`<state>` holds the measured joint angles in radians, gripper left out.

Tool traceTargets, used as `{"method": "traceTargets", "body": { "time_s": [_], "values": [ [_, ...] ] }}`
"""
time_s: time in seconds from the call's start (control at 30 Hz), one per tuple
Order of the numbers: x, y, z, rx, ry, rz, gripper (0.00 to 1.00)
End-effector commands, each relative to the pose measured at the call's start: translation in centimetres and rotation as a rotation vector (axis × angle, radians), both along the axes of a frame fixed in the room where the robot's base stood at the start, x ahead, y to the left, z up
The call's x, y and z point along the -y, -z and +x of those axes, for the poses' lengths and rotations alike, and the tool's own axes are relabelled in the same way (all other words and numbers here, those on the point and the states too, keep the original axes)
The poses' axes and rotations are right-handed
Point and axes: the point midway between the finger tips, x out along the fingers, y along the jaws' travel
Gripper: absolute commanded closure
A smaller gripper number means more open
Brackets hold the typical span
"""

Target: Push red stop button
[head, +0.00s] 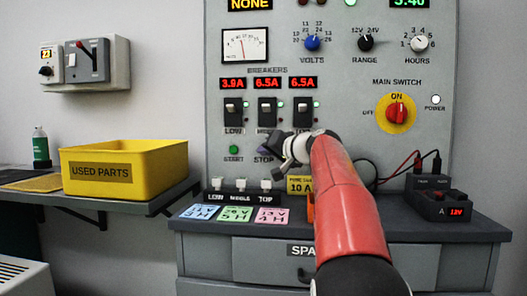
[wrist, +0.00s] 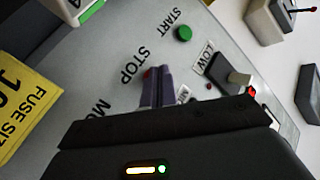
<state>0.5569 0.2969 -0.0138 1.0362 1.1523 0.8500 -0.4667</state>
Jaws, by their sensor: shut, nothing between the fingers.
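The grey control panel (head: 355,75) has a green start button (head: 234,149) and a STOP label (head: 264,160) to its right. In the head view my gripper (head: 268,148) is at the panel just above that label and hides the stop button. In the wrist view a small sliver of the red stop button (wrist: 147,73) shows beside the tips of my shut gripper (wrist: 158,80). Most of the button is hidden behind the fingers, and I cannot tell whether they touch it. The green start button (wrist: 184,33) is clear of the fingers.
Breaker switches (head: 234,110) sit just above the buttons. A yellow fuse label (head: 300,185), small lower switches (head: 241,184) and coloured notes are below. A yellow used parts bin (head: 125,171) stands left. A meter box with cables (head: 440,204) stands right.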

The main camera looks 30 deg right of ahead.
Motion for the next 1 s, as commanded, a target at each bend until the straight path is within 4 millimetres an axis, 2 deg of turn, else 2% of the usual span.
{"method": "traceTargets", "body": {
  "time_s": [0.57, 1.0],
  "values": [
    [0.2, 0.1, 0.2, -0.001, 0.001, 0.000, 1.00],
    [-0.7, 0.1, -1.1, 0.000, 0.000, 0.000, 1.00]
  ]
}}
